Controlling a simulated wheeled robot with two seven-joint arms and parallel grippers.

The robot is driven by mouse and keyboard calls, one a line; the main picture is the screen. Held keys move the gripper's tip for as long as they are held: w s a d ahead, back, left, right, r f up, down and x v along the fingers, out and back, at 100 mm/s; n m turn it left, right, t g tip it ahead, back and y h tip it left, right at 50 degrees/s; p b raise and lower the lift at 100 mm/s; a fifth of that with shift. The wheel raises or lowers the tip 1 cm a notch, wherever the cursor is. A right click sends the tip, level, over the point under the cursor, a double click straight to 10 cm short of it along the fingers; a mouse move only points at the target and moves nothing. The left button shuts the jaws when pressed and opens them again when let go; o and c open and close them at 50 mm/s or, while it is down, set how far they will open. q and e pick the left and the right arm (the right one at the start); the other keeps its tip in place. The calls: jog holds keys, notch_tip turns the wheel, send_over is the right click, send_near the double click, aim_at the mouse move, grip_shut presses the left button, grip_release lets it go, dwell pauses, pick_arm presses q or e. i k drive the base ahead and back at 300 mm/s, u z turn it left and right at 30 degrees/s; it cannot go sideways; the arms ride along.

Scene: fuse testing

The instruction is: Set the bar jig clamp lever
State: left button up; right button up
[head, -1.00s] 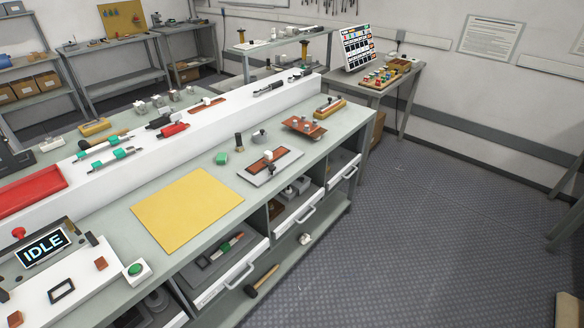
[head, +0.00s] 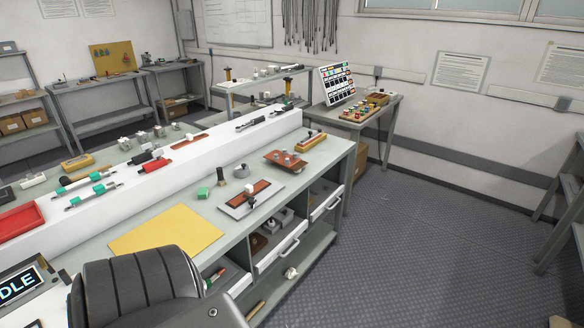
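A low jig-like fixture (head: 238,211), a light plate with a red-brown strip and a small pale block with a dark knob, lies on the workbench right of the yellow mat. A second red-brown board (head: 277,156) with small metal posts lies farther back. I cannot tell for sure which is the bar jig, and no clamp lever position can be made out at this size. Neither gripper is in view. A dark ribbed part, seemingly one of my arm links, covers the bench's near left.
A white raised ledge (head: 219,142) runs along the bench. Drawers (head: 281,245) stand open below. The floor at right is clear.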

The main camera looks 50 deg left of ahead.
aim_at(251, 202)
jog(key=k, duration=1.1)
jog(key=u, duration=1.25)
jog(key=i, duration=0.4)
jog(key=z, duration=0.05)
